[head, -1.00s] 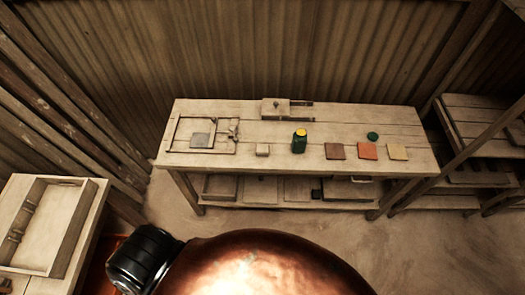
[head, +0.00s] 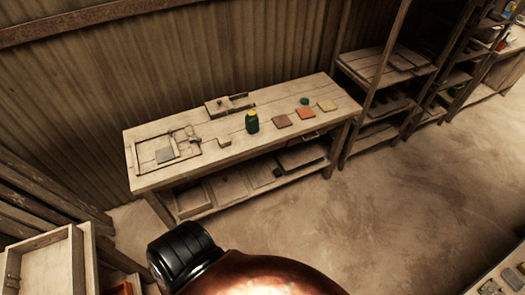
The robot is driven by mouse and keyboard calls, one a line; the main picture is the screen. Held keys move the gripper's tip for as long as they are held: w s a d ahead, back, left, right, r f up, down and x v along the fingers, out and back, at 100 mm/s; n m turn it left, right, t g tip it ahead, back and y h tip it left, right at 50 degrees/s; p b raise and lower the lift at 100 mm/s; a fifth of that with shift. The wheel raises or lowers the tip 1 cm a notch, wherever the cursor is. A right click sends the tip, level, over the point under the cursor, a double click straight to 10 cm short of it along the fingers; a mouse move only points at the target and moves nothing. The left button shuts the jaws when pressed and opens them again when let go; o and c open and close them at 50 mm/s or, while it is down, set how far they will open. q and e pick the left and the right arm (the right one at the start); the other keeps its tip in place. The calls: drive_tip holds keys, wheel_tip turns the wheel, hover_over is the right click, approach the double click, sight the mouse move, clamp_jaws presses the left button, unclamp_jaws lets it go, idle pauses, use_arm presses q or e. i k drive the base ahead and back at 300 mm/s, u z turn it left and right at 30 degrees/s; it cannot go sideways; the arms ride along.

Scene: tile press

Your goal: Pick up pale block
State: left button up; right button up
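A small pale block (head: 224,142) sits on the wooden workbench (head: 235,146), between the press frame and a dark green jar. The green jar (head: 252,123) has a yellow top. Neither of my grippers shows in the head view. A copper-coloured part of my body with a black joint fills the bottom middle.
Brown (head: 282,121), orange (head: 306,113) and yellow (head: 327,105) tiles lie toward the bench's right end, with a green lid (head: 304,100). Shelving (head: 386,74) stands at right. A wooden tray (head: 46,262) is at lower left. The floor (head: 400,195) before the bench is clear.

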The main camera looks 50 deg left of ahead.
sight(225, 141)
drive_tip(key=z, duration=0.05)
drive_tip(key=i, duration=1.5)
drive_tip(key=u, duration=0.8)
